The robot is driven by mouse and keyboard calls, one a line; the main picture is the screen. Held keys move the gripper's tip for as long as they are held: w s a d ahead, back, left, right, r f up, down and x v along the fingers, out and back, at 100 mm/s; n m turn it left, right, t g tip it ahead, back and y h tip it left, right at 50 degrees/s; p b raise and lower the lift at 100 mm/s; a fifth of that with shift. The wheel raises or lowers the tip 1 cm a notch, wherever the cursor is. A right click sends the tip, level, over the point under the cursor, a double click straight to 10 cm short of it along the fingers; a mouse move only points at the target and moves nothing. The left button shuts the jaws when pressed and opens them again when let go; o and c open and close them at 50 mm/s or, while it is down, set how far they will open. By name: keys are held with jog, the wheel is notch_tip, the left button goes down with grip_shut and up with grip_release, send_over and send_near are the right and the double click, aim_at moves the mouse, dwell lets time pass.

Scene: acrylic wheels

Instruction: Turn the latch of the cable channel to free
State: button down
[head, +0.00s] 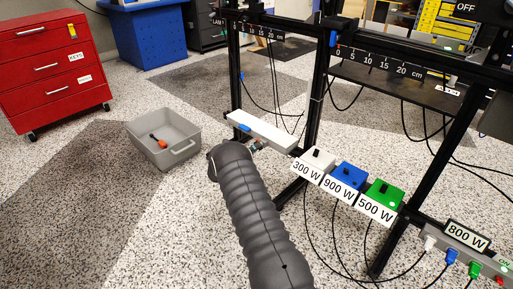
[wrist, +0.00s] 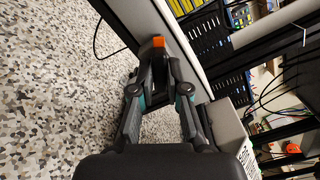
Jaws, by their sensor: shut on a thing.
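The cable channel (head: 264,134) is a long pale bar fixed across the black frame in the head view. It also shows in the wrist view (wrist: 118,12), running diagonally behind my fingers. A small orange piece, which looks like the latch (wrist: 158,41), sits at my fingertips against the channel. My gripper (wrist: 158,53) is shut on it. In the head view my gripper (head: 258,147) is at the front side of the channel, mostly hidden by my dark arm. The latch itself cannot be made out there. A blue piece (head: 243,127) shows near the channel's left end.
A grey bin (head: 185,157) with an orange-handled tool (head: 158,140) stands left on the floor. White, blue (head: 349,176) and green (head: 384,193) boxes line the frame to the right, with cables hanging below. A red drawer cabinet (head: 50,65) stands back left.

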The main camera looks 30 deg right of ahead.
jog(key=shift+s+n, duration=0.1)
jog(key=shift+n, duration=0.9)
jog(key=n, duration=0.4)
jog(key=c, duration=1)
grip_release()
jog(key=shift+d, duration=0.1)
jog(key=shift+c, duration=0.2)
jog(key=p+v, duration=0.1)
jog(key=v, duration=0.6)
